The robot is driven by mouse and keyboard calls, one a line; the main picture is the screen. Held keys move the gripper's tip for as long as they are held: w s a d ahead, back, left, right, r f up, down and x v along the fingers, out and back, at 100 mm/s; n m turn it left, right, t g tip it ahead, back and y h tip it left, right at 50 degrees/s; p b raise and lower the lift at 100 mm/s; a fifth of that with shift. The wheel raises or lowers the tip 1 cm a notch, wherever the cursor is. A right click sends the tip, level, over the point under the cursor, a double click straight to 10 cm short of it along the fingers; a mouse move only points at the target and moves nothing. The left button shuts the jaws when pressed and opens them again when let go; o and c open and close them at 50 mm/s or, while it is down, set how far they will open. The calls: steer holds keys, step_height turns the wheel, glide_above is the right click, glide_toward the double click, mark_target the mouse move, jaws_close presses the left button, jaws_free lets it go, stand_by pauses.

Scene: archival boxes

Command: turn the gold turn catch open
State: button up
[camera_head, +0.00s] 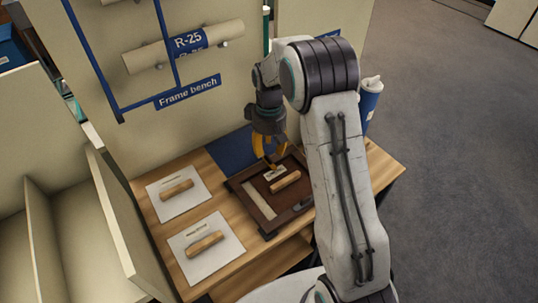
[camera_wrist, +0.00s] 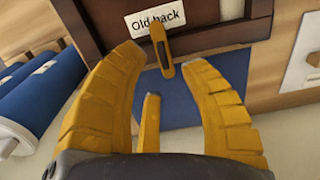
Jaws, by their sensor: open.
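The gold turn catch (camera_wrist: 162,52) is a narrow bar with a dark slot, in the wrist view. It lies across the edge of a dark brown wooden frame, and its upper end overlaps the "Old back" label (camera_wrist: 142,23). My gripper (camera_wrist: 163,62) is open, with one yellow finger on each side of the catch. In the head view my gripper (camera_head: 272,155) is over the far edge of the frame (camera_head: 241,196), and the catch is too small there to make out clearly.
The frame lies on a wooden bench (camera_head: 225,178) with a blue mat (camera_head: 232,152) behind it.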

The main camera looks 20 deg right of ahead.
mark_target(268, 159)
steer(key=shift+f, duration=2.05)
jaws_close()
